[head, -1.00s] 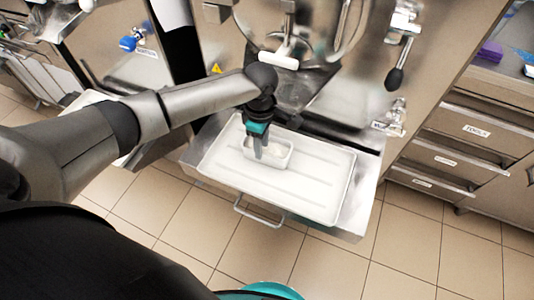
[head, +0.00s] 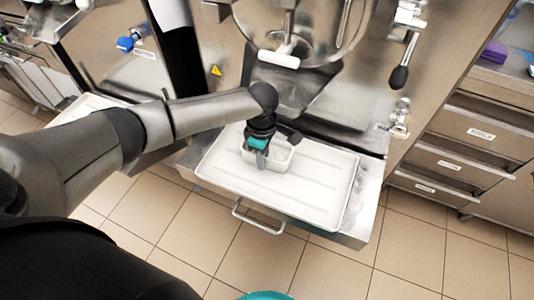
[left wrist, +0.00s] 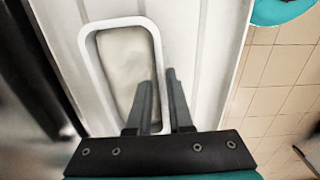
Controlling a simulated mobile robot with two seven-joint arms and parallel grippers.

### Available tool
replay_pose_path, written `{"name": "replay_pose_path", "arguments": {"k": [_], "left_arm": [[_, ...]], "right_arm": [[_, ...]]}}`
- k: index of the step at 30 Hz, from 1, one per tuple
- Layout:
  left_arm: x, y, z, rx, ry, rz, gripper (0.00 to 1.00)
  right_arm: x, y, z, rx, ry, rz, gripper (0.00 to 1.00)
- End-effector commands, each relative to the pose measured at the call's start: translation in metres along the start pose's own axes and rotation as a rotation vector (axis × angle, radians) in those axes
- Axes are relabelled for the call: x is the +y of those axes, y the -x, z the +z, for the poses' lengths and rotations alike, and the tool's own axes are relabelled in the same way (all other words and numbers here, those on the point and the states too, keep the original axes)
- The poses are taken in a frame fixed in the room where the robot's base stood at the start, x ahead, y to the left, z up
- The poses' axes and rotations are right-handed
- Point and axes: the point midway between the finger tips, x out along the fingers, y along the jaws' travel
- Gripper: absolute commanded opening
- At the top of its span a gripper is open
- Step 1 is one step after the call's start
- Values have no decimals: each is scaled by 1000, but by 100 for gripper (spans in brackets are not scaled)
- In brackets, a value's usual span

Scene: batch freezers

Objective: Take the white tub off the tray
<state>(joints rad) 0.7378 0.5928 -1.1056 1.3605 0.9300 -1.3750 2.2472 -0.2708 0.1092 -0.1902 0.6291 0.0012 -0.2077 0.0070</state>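The white tub (head: 281,158) is a small open box with rounded corners and pale contents. It sits on the large white tray (head: 318,197), towards its back left. My left gripper (head: 261,160) is over the tub's left part. In the left wrist view the gripper (left wrist: 159,80) is open, with its two dark fingers apart. One finger overlaps the inside of the tub (left wrist: 88,62), and the other is outside its right wall. The rim shows between them; I cannot tell whether the fingers touch it. My right gripper is not in view.
The tray rests on a steel shelf (head: 362,212) with a handle (head: 256,217) in front. Above it is the freezer's steel front with a white-handled part (head: 278,59) and a black-knobbed lever (head: 399,77). Drawers (head: 470,133) stand at right. The tray's right side is clear.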

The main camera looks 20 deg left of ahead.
Motion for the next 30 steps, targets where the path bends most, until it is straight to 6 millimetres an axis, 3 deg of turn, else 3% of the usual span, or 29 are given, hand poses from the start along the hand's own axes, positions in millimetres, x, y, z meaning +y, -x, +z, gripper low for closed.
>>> {"name": "replay_pose_path", "arguments": {"k": [5,30], "left_arm": [[0,0,0,0,0,0,0],[0,0,0,1,1,2,0]], "right_arm": [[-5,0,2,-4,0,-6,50],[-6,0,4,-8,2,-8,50]]}}
